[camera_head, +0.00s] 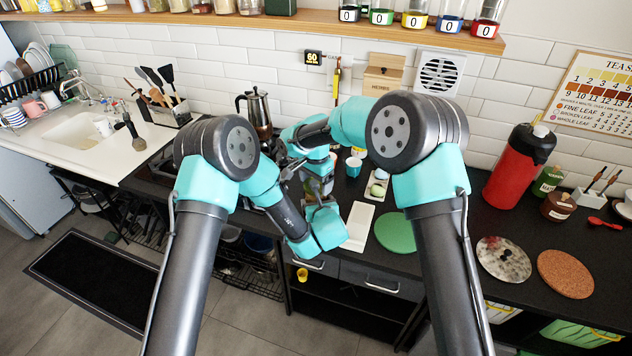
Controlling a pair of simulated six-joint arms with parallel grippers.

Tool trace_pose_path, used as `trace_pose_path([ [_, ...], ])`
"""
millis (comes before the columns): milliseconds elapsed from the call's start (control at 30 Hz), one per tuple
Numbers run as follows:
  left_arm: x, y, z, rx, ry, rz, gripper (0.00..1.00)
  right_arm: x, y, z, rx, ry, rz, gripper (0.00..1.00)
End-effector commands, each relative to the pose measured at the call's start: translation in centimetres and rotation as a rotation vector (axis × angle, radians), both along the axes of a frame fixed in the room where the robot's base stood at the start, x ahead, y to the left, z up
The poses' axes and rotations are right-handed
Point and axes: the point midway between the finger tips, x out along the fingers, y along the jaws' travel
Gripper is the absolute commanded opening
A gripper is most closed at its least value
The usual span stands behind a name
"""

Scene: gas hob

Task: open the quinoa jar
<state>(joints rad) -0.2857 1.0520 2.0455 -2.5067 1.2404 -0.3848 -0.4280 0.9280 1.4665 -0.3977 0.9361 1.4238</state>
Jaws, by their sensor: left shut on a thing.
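My left gripper (317,190) is near the middle, above the front edge of the counter, and is shut on a small jar (313,184), seemingly the quinoa jar. The jar is mostly hidden between my two wrists and its label cannot be read. My right arm reaches in from the right, and its wrist (318,160) is just above and behind the left gripper, close to the jar's top. Its fingers are hidden, so I cannot tell whether they touch a lid.
A moka pot (256,110) stands behind my left arm. A white board (356,227), a green round mat (395,232) and small cups (353,167) lie to the right. A red flask (515,170) stands farther right. A sink is at left.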

Motion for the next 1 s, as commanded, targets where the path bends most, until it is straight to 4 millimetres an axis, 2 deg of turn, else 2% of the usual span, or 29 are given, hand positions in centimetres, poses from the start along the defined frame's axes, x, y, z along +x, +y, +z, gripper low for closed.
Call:
trace_pose_path([
  [133,0.02,0.03,0.01,-0.001,0.000,0.001,0.15,-0.03,-0.03,0.01,-0.001,0.001,0.068,0.53],
  [267,0.02,0.03,0.01,-0.001,0.000,0.001,0.15,-0.03,-0.03,0.01,-0.001,0.001,0.206,0.53],
  [800,0.03,0.05,0.01,-0.001,0.000,0.001,0.15,-0.03,-0.06,0.07,0.000,0.001,0.931,0.53],
  [1000,0.03,0.05,0.01,-0.001,0.000,0.001,0.15,-0.02,-0.06,0.08,-0.001,0.001,1.139,0.53],
])
